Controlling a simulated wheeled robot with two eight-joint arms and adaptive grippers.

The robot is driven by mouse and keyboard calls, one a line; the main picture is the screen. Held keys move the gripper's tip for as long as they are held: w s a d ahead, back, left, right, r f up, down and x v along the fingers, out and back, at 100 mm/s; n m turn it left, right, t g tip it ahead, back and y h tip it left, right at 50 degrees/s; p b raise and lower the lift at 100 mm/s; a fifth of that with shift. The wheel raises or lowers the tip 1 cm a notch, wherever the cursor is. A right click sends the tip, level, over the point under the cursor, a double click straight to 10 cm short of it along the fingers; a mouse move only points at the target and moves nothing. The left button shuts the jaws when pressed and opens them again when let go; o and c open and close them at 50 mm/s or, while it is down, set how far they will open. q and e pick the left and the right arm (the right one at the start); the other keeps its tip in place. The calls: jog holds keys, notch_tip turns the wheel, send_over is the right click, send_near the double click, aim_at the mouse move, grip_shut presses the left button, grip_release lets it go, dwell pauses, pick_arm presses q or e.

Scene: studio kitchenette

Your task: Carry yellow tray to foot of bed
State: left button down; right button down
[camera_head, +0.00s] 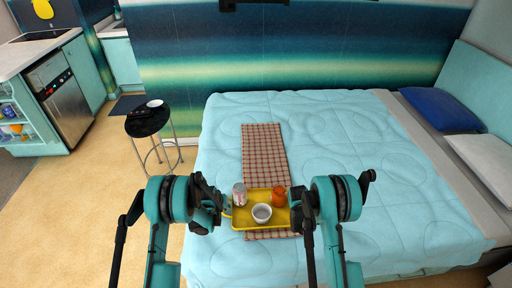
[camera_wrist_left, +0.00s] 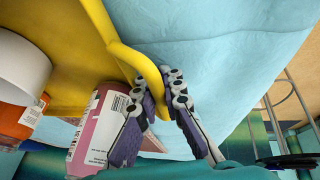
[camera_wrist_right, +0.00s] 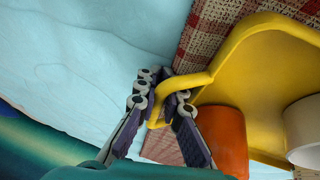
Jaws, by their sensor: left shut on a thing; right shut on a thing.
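The yellow tray (camera_head: 240,222) is over the light blue bed (camera_head: 325,140), above part of a red checkered runner (camera_head: 264,150). I cannot tell whether it touches the cloth. It carries a pink and white can (camera_head: 239,190), an orange cup (camera_head: 279,197) and a white bowl (camera_head: 261,213). My left gripper (camera_head: 227,206) is shut on the tray's left handle, which shows in the left wrist view (camera_wrist_left: 148,72). My right gripper (camera_head: 298,207) is shut on the right handle, seen in the right wrist view (camera_wrist_right: 186,82). The can and cup stand upright close to the handles.
A round black stool (camera_head: 147,122) with a white dish (camera_head: 155,103) and a dark item stands left of the bed. Blue (camera_head: 440,108) and white (camera_head: 482,155) pillows lie at the right. A kitchen counter (camera_head: 38,50) is far left. The bed around the runner is clear.

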pick_arm(q)
jog(key=shift+s+a+f, duration=0.15)
jog(key=shift+f, duration=0.15)
pick_arm(e)
jog(key=shift+s+a+f, duration=0.15)
jog(key=shift+a+f, duration=0.1)
jog(key=shift+f, duration=0.1)
pick_arm(q)
jog(key=c, duration=1.6)
grip_release()
jog(key=shift+a+f, duration=0.1)
jog(key=shift+c, duration=0.2)
pick_arm(e)
jog(key=c, duration=1.6)
grip_release()
jog(key=shift+f, duration=0.1)
jog(key=shift+c, duration=0.2)
jog(key=shift+a, duration=0.1)
jog(key=shift+w+d, duration=0.2)
